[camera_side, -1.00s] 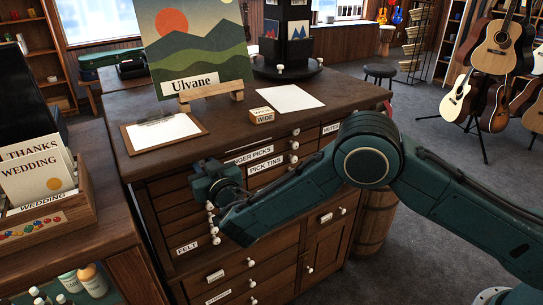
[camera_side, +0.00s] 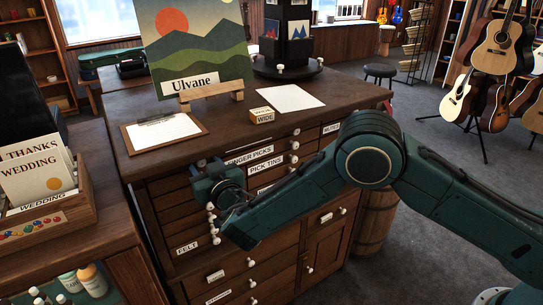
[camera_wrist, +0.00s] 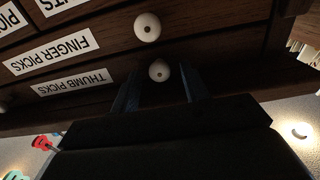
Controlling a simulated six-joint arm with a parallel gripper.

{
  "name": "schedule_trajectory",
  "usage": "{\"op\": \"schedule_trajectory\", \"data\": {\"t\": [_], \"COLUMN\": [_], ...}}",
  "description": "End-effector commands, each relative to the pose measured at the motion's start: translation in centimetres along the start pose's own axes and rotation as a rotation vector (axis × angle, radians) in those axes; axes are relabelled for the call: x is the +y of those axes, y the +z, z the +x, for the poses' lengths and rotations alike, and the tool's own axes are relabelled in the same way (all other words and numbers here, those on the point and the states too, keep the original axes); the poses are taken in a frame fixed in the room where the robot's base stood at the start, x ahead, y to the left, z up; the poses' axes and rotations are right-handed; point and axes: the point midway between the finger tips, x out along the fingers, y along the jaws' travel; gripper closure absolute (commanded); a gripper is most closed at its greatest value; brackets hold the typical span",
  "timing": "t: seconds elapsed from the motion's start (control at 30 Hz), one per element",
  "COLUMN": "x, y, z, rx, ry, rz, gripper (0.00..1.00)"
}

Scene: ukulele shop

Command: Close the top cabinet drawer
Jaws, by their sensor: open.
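The wooden cabinet (camera_side: 330,90) stands in the middle of the side view, with rows of labelled drawers and white knobs. My gripper (camera_side: 209,175) is at its front, near the upper drawers on the left; its fingertips are hard to make out there. In the wrist view, which is upside down, my gripper (camera_wrist: 160,84) is open. Its two dark fingers lie either side of a white knob (camera_wrist: 159,70) in the row of the THUMB PICKS label (camera_wrist: 72,83). Contact with the knob cannot be told. How far the top drawer stands out is unclear.
On the cabinet top are a clipboard (camera_side: 163,132), an Ulvane picture (camera_side: 195,45), a small wooden sign block (camera_side: 262,116) and a white sheet (camera_side: 290,97). A counter with a card box (camera_side: 50,225) stands at the left. A barrel (camera_side: 376,220) is right of the cabinet.

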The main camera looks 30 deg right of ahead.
Motion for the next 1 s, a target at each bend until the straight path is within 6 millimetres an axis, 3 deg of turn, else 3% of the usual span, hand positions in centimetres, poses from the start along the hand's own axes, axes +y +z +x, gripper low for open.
{"op": "schedule_trajectory", "data": {"t": [1.0], "x": [0.0], "y": [0.0], "z": [-12.1], "rx": [0.000], "ry": [-0.002], "rz": [0.001], "gripper": [0.55]}}
